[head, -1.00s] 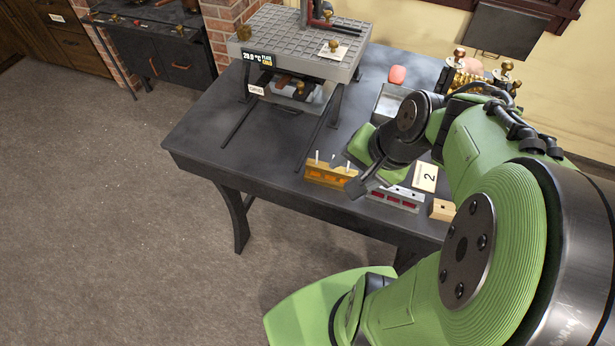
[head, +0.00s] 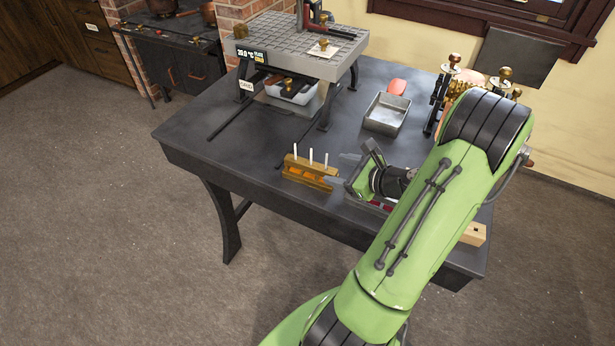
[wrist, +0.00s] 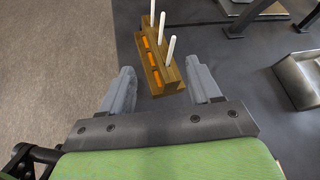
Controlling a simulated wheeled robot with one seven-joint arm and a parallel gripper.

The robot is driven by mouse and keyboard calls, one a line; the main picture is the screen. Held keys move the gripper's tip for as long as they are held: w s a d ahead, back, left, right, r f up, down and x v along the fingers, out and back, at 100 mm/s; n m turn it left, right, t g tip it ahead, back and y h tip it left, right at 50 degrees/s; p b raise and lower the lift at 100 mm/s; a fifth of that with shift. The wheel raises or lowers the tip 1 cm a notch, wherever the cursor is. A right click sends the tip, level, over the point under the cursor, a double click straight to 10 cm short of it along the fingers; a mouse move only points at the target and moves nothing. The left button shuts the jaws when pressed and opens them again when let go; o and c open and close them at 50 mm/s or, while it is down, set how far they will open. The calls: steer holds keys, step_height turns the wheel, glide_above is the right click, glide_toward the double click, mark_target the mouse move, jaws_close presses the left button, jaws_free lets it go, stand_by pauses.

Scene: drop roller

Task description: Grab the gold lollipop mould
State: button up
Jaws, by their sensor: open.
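The gold lollipop mould (head: 308,172) stands near the front edge of the dark table, with three white sticks upright in it and orange fill in its cavities. In the wrist view the mould (wrist: 158,66) lies ahead of my gripper (wrist: 162,80), its near end close to the level of the fingertips and between their lines. My gripper is open and empty. In the head view my gripper (head: 342,168) is just right of the mould, with its fingers pointing left at it. I cannot tell whether a finger touches it.
A second mould with red fill is mostly hidden under my gripper. A metal tray (head: 386,113) and a red item (head: 397,87) stand behind. A grey gridded stand (head: 290,50) is at the back left. A wooden block (head: 473,234) sits front right. The table left of the mould is clear.

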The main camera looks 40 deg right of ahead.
mark_target(312, 165)
steer(key=b+x, duration=0.2)
steer(key=x, duration=0.7)
steer(key=shift+s+a+f, duration=0.1)
steer(key=shift+a, duration=0.05)
steer(key=shift+s, duration=0.1)
jaws_close()
